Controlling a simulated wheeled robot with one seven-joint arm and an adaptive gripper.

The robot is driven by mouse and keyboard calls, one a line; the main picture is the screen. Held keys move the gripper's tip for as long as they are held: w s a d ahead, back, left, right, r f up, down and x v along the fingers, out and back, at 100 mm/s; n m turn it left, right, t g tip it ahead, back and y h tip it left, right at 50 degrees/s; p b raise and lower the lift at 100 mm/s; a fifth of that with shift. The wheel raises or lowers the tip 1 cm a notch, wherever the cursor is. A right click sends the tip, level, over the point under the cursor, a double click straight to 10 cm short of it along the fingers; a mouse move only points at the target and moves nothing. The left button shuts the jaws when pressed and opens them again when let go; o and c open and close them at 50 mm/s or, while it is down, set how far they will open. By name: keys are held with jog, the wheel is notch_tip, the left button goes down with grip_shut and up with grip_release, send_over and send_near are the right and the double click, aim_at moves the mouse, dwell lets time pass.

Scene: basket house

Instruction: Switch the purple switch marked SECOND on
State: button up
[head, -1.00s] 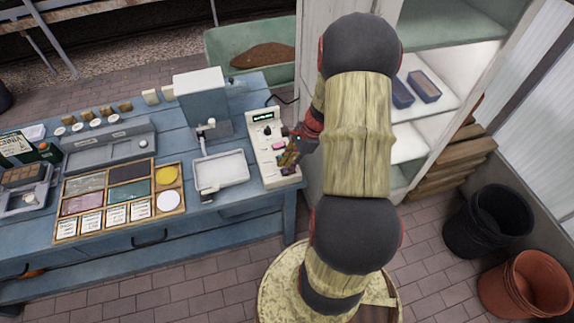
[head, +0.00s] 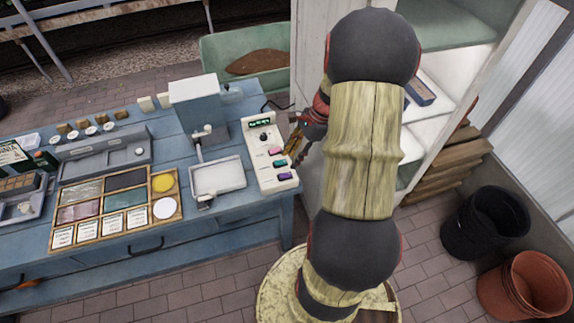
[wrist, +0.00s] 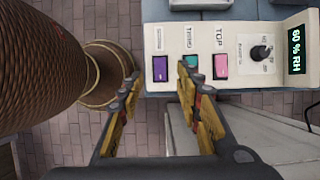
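The pale control panel (head: 262,150) stands at the right end of the blue bench. It carries pink, teal and purple rocker switches and a dark knob. The purple switch (head: 285,176) is nearest the bench's front edge; in the wrist view the purple switch (wrist: 160,69) lies leftmost, under a small label too blurred to read surely. The teal switch (wrist: 191,62) is marked THIRD and the pink switch (wrist: 220,66) TOP. My gripper (wrist: 160,75) is open and empty, its fingertips apart on either side of the purple switch's line of sight. I cannot tell contact or the purple switch's position.
The panel's display (wrist: 296,49) reads 60 % RH. A machine with a white tray (head: 218,176) stands left of the panel. A white shelf unit (head: 312,70) rises behind my arm. Black and terracotta pots (head: 524,285) stand on the floor at right.

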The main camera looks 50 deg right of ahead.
jog(key=shift+v, duration=2.05)
